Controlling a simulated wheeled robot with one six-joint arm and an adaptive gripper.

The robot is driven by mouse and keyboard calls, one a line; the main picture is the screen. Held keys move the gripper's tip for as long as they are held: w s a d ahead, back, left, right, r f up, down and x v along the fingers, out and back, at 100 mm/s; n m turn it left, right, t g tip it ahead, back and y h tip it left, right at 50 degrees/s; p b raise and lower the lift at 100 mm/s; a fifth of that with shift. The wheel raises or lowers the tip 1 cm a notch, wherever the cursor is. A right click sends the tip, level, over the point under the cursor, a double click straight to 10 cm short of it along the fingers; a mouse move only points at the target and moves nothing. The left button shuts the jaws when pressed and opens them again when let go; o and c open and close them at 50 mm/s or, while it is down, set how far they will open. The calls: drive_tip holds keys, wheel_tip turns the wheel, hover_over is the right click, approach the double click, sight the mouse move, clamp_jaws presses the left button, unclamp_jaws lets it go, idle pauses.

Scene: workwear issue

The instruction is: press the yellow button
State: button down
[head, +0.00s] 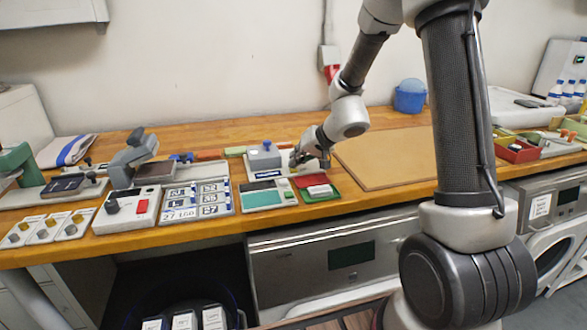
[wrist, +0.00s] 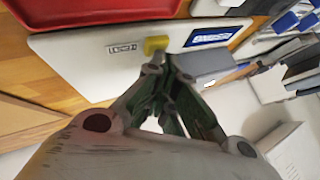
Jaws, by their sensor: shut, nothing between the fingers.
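The yellow button (wrist: 155,45) shows in the wrist view as a small yellow block on a white panel (wrist: 85,65), between a small printed label and a blue label. My gripper (wrist: 158,62) is shut and empty, with its fingertips right at the button's near edge. I cannot tell whether they touch it. In the head view my gripper (head: 297,160) is low over the right part of the white panel (head: 250,176), beside a grey block (head: 265,157). The yellow button cannot be made out there, where my gripper covers that area.
A red tray (head: 317,194) and a teal-topped tray (head: 263,198) lie in front of the panel. A brown board (head: 388,157) lies to the right. A device with a red button (head: 128,211) and a card rack (head: 196,201) stand to the left. A blue bucket (head: 410,96) is behind.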

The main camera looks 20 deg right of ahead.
drive_tip(key=shift+r, duration=0.9)
drive_tip(key=shift+r, duration=2.5)
